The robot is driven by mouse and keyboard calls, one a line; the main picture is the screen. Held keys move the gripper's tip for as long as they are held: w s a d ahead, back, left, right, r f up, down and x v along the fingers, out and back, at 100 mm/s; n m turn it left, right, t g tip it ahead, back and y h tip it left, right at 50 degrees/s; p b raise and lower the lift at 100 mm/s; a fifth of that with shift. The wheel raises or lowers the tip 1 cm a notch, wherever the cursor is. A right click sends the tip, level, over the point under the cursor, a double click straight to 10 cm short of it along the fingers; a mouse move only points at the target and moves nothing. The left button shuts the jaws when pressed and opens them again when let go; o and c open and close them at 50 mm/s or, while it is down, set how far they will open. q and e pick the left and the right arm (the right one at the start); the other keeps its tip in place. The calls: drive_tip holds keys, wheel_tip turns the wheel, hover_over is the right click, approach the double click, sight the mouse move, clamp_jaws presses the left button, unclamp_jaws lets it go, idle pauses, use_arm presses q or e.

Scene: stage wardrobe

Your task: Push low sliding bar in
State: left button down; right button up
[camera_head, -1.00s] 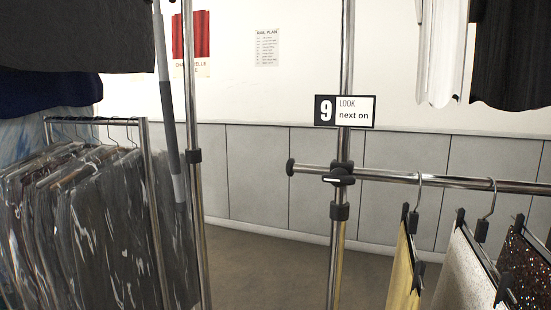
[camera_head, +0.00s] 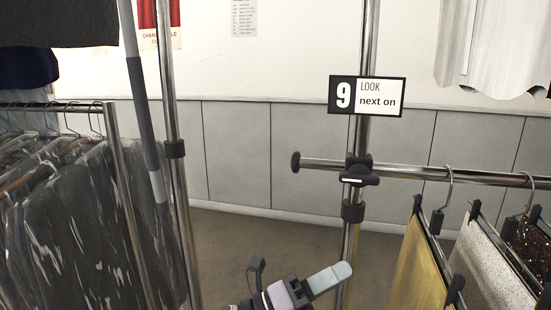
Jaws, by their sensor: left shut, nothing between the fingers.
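The low sliding bar (camera_head: 415,172) is a chrome rail running level from the right edge. It passes a black clamp (camera_head: 358,170) on an upright chrome post (camera_head: 367,60). Its black end cap (camera_head: 295,161) sticks out a short way to the left of the post. My left gripper (camera_head: 330,278) shows at the bottom middle, below the bar and left of the post's lower part. Its pale fingers are shut with nothing between them, and it appears apart from the bar. My right gripper is not in view.
A yellow garment (camera_head: 420,265) and a white one (camera_head: 488,270) hang from the bar at right. A sign (camera_head: 367,95) reading 9 is on the post. Bagged dark garments (camera_head: 75,220) hang on a rack at left. The space between the posts is free.

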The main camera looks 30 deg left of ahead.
use_arm(q)
wheel_tip(320, 180, up, 12)
drive_tip(key=m+g+p, duration=0.2)
drive_tip(key=m+g, duration=1.1)
drive_tip(key=m, duration=1.4)
drive_tip(key=a+r+m+t+y+p, duration=0.1)
drive_tip(key=a+r+m+y, duration=0.25)
drive_tip(key=a, duration=0.35)
drive_tip(key=a+r+m+t+y, duration=0.1)
drive_tip(key=a+r+m+y, duration=0.2)
drive_tip(key=a+r+y, duration=0.35)
drive_tip(key=a+r+m+t+y+p, duration=0.1)
drive_tip(key=a+r+m+t+y, duration=0.2)
drive_tip(key=a, duration=0.5)
drive_tip(key=w+d+f+g, duration=0.1)
drive_tip(key=w+d+f, duration=0.5)
drive_tip(key=d+f, duration=0.1)
drive_tip(key=shift+w+f+h, duration=0.3)
drive_tip(key=shift+f+h, duration=0.1)
drive_tip(key=shift+f, duration=0.2)
drive_tip(key=shift+m, duration=0.25)
drive_tip(key=shift+d, duration=0.15)
